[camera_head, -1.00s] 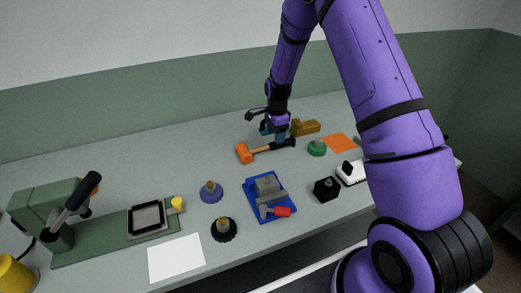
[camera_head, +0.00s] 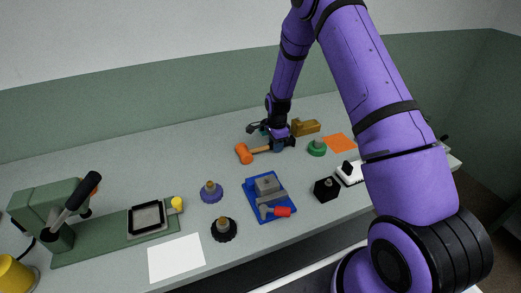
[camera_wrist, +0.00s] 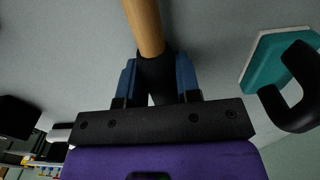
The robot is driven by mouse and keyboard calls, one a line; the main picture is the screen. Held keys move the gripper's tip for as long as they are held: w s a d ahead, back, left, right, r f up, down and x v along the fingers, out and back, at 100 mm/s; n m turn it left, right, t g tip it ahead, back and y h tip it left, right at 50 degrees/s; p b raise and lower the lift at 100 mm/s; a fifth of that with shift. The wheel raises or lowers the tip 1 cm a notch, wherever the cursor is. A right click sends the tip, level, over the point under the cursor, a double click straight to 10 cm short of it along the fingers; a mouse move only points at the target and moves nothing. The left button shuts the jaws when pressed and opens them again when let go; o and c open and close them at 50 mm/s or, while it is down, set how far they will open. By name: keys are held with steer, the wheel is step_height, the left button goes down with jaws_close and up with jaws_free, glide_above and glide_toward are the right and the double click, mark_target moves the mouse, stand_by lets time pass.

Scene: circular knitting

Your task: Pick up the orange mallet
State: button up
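The orange mallet (camera_head: 244,153) lies on the grey table toward the back, its head at the left and its wooden handle (camera_head: 261,149) running right to a black grip. My gripper (camera_head: 279,145) is down at the black grip end of the handle. In the wrist view, my gripper's blue fingers (camera_wrist: 157,80) stand on either side of the mallet's black grip (camera_wrist: 156,68), with the wooden handle (camera_wrist: 145,22) reaching away past the fingertips. I cannot tell whether the fingers press on the grip. The mallet's head is out of the wrist view.
A teal piece with a black handle (camera_wrist: 262,62) stands close beside my gripper. A brass-coloured block (camera_head: 306,127) and a green knobbed disc (camera_head: 317,147) are to the right. A blue tray (camera_head: 256,208) with tools lies in front. Table left of the mallet is clear.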

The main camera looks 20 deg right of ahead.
jaws_close()
step_height(320, 180, up, 10)
stand_by(0.3)
